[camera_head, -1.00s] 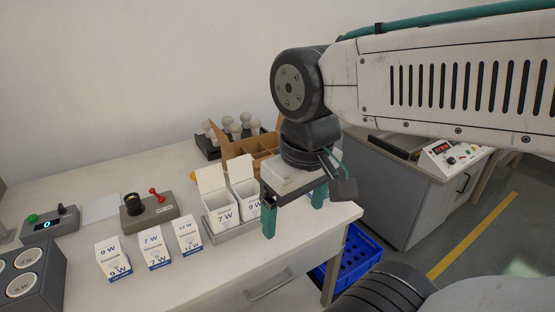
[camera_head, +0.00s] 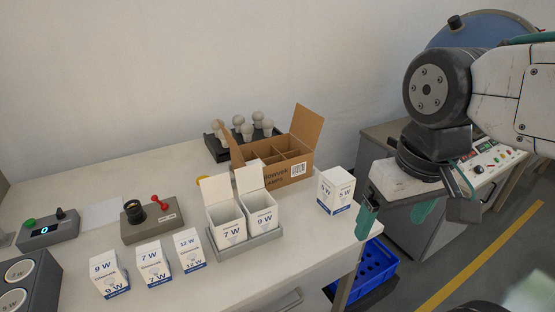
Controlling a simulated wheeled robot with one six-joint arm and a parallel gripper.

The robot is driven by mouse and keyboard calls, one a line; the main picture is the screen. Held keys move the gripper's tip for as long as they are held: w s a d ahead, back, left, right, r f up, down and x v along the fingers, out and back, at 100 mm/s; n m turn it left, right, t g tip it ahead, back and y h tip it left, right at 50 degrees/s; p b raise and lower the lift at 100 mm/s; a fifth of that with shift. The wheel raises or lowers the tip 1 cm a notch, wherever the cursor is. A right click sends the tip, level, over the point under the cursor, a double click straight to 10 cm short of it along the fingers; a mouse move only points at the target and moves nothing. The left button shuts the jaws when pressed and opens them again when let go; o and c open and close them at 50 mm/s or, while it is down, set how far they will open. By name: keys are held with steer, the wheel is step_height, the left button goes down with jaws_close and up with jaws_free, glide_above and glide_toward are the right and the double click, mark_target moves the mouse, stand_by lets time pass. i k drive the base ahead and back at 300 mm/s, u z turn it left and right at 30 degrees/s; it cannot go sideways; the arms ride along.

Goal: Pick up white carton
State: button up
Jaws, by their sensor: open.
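A closed white carton (camera_head: 336,190) with a blue base band stands upright near the table's right edge; its wattage print is hard to read. My gripper (camera_head: 394,214) is open and empty, to the right of this carton, with its near teal finger close to the carton's right side. I cannot tell whether they touch. Three more closed white cartons stand upright at the front: a 9 W one (camera_head: 109,275), a 7 W one (camera_head: 153,263) and a 12 W one (camera_head: 189,250). Two open white cartons, 7 W (camera_head: 226,223) and 9 W (camera_head: 260,214), stand in a grey tray (camera_head: 252,242).
A brown divided box (camera_head: 291,173) stands behind the tray, with a black rack of bulbs (camera_head: 220,148) at its back left. A socket tester (camera_head: 151,221) and a counter device (camera_head: 47,230) are at left. A blue crate (camera_head: 372,265) is below the table's right end.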

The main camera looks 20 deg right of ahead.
mark_target(187, 244)
steer(key=u, duration=0.95)
steer(key=k, duration=0.55)
steer(key=z, duration=0.5)
steer(key=i, duration=0.85)
steer(key=u, duration=0.05)
